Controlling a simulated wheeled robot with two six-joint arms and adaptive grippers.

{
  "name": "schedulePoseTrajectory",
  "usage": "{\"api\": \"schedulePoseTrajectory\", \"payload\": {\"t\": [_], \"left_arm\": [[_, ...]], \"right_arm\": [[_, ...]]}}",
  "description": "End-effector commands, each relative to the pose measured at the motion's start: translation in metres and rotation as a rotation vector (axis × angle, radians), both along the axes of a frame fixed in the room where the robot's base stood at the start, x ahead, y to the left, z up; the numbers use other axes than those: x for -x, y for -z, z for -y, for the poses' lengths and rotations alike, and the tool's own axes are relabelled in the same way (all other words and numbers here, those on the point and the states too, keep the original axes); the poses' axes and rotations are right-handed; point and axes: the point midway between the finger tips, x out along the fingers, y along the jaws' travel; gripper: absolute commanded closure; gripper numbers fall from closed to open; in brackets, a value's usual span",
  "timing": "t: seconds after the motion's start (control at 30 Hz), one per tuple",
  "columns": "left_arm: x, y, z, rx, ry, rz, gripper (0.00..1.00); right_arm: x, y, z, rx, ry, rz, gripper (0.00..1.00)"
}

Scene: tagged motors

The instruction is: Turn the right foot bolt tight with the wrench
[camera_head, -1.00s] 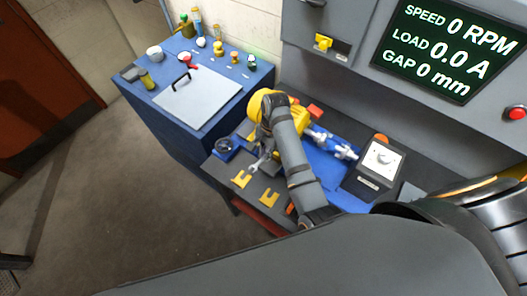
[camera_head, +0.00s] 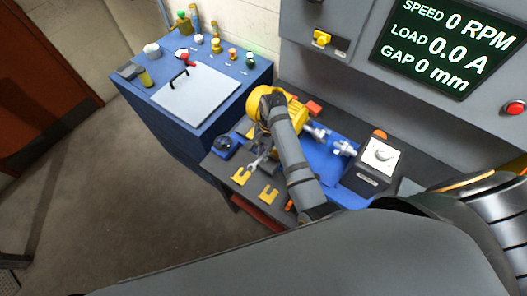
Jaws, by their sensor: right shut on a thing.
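The yellow motor (camera_head: 290,106) sits on the dark bench, partly hidden behind my right forearm. My right gripper (camera_head: 263,146) is at the motor's near left side, shut on the wrench (camera_head: 256,163). The wrench is silver, and its visible end sticks out below the gripper toward the yellow plates. The right foot bolt is hidden by my gripper and arm, so I cannot tell whether the wrench is on it. My left gripper is out of view.
Two yellow slotted plates (camera_head: 268,193) lie at the bench's front. A dark box with a dial (camera_head: 379,158) stands right of the silver shaft parts (camera_head: 344,149). A blue cabinet (camera_head: 210,128) stands to the left. The display (camera_head: 449,45) reads zeros. Floor at left is clear.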

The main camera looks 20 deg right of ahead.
Motion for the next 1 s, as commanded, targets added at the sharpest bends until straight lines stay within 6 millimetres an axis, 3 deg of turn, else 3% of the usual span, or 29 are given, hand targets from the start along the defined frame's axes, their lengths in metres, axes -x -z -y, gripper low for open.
{"api": "schedulePoseTrajectory", "payload": {"t": [1.0], "left_arm": [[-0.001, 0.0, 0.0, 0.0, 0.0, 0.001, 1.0]], "right_arm": [[0.0, 0.014, 0.0, 0.0, 0.0, 0.0, 1.0]]}}
